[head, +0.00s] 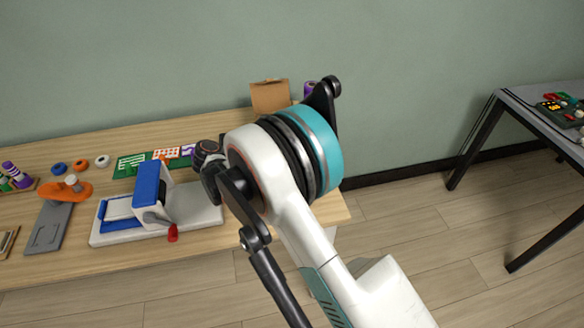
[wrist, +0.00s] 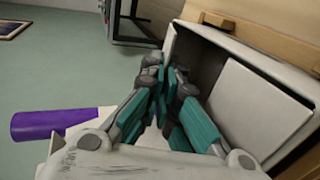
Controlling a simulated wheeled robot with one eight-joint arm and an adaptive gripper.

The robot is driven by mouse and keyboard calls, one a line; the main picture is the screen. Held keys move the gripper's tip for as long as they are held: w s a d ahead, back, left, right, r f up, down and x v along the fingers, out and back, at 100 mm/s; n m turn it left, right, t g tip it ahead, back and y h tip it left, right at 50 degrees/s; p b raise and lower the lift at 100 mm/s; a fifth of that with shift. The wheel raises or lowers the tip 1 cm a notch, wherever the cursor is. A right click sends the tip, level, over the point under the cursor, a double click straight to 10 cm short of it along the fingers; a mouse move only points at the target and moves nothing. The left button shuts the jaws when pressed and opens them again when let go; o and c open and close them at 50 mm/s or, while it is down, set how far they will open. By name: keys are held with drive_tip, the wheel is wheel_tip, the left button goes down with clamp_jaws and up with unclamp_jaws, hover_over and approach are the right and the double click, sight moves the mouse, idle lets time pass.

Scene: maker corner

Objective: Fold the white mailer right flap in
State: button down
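The white mailer (wrist: 262,62) stands at the right of the wrist view, its inside dark and partly open towards me. A pale flat panel (wrist: 255,108), which looks like a flap, stands at its opening; I cannot tell for certain which flap it is. My gripper (wrist: 163,82) has teal and grey fingers that come together at the tips, just left of the mailer's opening. Nothing is seen held between them. Whether a finger touches the mailer is unclear. In the head view my arm hides the mailer and the fingers.
A purple roll (wrist: 60,122) lies left of my gripper. A brown cardboard box (head: 270,96) stands at the table's back. A blue-and-white press-like device (head: 150,190), a grey plate (head: 52,228) and several spools crowd the wooden table (head: 120,268). Another table (head: 520,110) stands right, beyond open floor.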

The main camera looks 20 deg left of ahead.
drive_tip(key=c, duration=1.9)
unclamp_jaws()
